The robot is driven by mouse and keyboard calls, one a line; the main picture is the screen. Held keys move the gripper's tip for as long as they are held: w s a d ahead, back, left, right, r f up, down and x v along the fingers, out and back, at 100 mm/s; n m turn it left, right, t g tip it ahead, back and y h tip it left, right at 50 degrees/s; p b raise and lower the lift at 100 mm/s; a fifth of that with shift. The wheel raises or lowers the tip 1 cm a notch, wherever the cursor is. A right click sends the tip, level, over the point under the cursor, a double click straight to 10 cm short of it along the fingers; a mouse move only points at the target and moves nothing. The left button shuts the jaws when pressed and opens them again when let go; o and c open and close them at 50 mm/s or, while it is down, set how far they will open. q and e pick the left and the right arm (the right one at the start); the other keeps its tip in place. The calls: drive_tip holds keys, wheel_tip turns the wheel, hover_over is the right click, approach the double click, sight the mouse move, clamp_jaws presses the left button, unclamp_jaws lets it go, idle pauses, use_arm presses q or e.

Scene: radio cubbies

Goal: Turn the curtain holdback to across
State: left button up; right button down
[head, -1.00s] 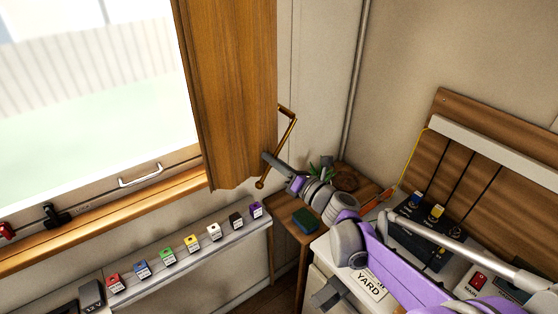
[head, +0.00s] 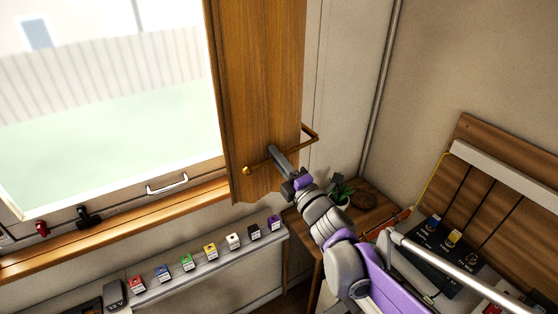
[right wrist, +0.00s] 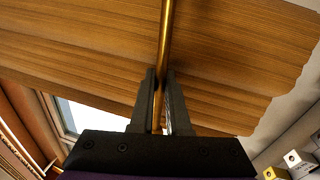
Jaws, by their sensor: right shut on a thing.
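The curtain holdback (head: 301,145) is a thin brass bar with a round knob at its left end. In the head view it lies across the front of the brown curtain (head: 262,80), from the knob near the curtain's left side to a bent end at the wall on the right. My right gripper (head: 273,153) is at the bar's middle. In the right wrist view the bar (right wrist: 166,40) runs between the two fingers of the right gripper (right wrist: 161,85), which are shut on it, with the curtain behind. My left gripper is not in view.
A window with a white handle (head: 167,184) is at the left. A shelf (head: 200,262) below it carries several coloured small boxes. A potted plant (head: 341,191) stands on a wooden corner table. A black switch box (head: 440,250) is at the right.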

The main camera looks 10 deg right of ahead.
drive_tip(key=shift+r+m, duration=0.7)
drive_tip(key=shift+m, duration=0.1)
drive_tip(key=c, duration=0.9)
unclamp_jaws()
drive_tip(key=v, duration=1)
drive_tip(key=shift+s+f, duration=0.15)
drive_tip(key=shift+s, duration=0.25)
